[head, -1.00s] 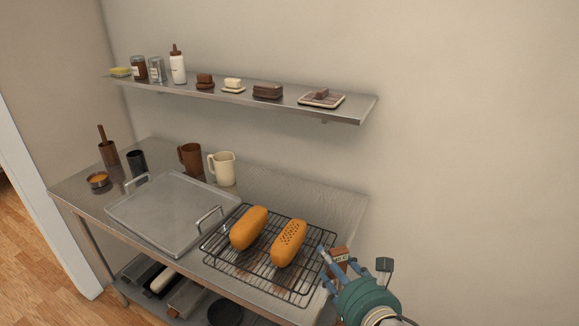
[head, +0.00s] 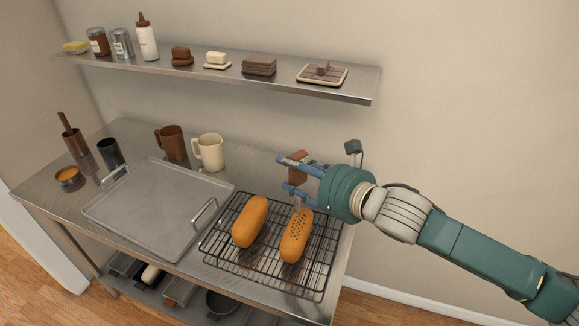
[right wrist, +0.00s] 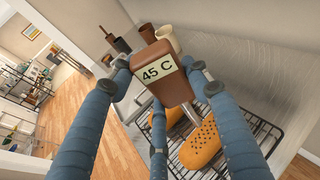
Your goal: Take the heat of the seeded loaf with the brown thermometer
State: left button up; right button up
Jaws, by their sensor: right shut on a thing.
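The brown thermometer (head: 297,169) is held upright between the fingers of my right gripper (head: 289,175), above the back end of the seeded loaf. In the right wrist view its label on the brown body (right wrist: 172,88) reads 45 C. Its metal probe points down to the seeded loaf (head: 296,240), which is orange-brown with dark specks and lies on the wire rack. The probe tip meets the loaf's outline in both views; I cannot tell whether it is in the loaf or just in front of it. My left gripper is out of view.
A plain loaf (head: 250,222) lies left of the seeded one on the wire rack (head: 222,247). A metal tray (head: 150,212) with handles is farther left. Mugs (head: 208,151) stand behind it. A wall shelf (head: 225,77) with jars and small foods runs above.

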aim_at(298, 187)
jog(key=shift+s+d+r+p, duration=0.3)
jog(key=shift+s+r+p, duration=0.05)
jog(key=shift+p, duration=0.1)
jog(key=f, duration=0.1)
jog(key=b, duration=0.1)
jog(key=f, duration=0.1)
jog(key=shift+w+a+f, duration=0.25)
jog(key=shift+a+f, duration=0.05)
jog(key=shift+f, duration=0.05)
notch_tip(298, 187, down, 2)
jog(key=shift+d+f+b, duration=0.1)
jog(key=shift+b, duration=0.75)
jog(key=shift+f, duration=0.15)
jog(key=shift+s, duration=0.1)
jog(key=shift+p, duration=0.3)
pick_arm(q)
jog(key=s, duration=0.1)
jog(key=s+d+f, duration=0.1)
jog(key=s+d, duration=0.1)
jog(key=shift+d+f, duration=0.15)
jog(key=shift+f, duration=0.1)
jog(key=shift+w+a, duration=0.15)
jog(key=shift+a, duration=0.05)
